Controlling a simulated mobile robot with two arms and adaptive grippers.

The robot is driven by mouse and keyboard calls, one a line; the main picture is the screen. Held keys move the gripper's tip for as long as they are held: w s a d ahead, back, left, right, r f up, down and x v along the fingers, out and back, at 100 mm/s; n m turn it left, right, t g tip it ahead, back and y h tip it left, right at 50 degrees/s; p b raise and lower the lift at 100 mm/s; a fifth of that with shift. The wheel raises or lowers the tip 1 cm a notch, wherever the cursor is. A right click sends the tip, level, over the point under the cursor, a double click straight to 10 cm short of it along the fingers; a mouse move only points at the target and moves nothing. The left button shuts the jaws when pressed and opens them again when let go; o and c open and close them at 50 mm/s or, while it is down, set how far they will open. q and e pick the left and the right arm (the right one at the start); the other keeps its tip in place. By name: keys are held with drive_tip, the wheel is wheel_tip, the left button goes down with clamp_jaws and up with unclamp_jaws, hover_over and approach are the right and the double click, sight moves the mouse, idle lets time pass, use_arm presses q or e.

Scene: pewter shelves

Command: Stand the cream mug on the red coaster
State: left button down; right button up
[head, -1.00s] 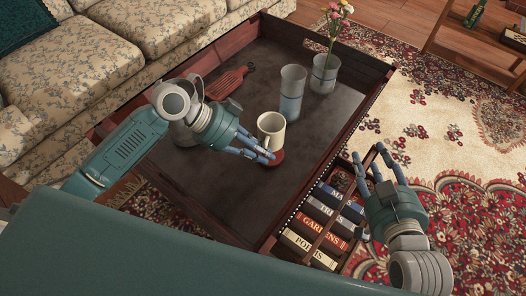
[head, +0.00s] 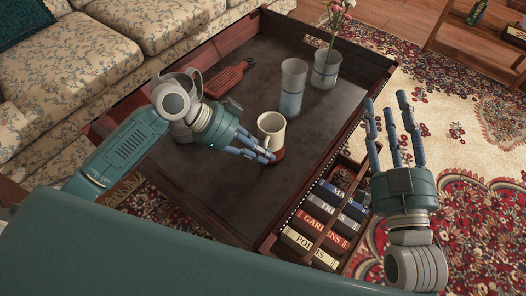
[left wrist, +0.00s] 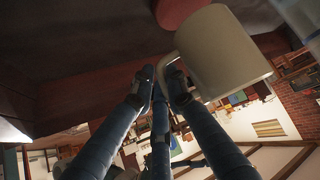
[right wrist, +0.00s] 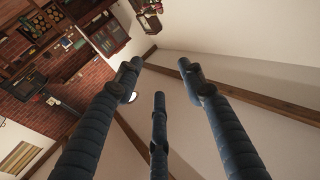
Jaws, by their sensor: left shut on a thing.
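The cream mug (head: 271,127) is upright near the middle of the dark tray-like table (head: 215,175). My left gripper (head: 264,154) is shut on the mug's handle; the left wrist view shows the fingertips (left wrist: 162,77) at the handle beside the mug body (left wrist: 220,52). The red coaster (head: 278,155) lies on the table, partly hidden behind the mug and fingers. It also shows in the left wrist view (left wrist: 177,12), beside the mug's base. I cannot tell whether mug and coaster touch. My right gripper (head: 393,104) is open and empty beyond the table's right edge.
Two grey-blue tumblers (head: 292,88) (head: 325,70) stand behind the mug, the farther one holding flowers. A red brush-like object (head: 229,79) lies at the back left. Several books (head: 325,215) fill a compartment at the right. Raised rims (head: 340,135) border the table.

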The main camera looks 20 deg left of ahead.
use_arm(q)
drive_tip(key=shift+f+b, duration=0.55)
drive_tip(key=shift+f, duration=0.05)
drive_tip(key=shift+f+b, duration=0.6)
drive_tip(key=shift+b, duration=0.05)
drive_tip(key=shift+f, duration=0.1)
use_arm(e)
drive_tip(key=s+r+t+y, duration=0.3)
drive_tip(key=s+r+t, duration=0.4)
drive_tip(key=r, duration=0.6)
drive_tip(key=shift+s+d+t, duration=0.2)
drive_tip(key=shift+s+t, duration=0.1)
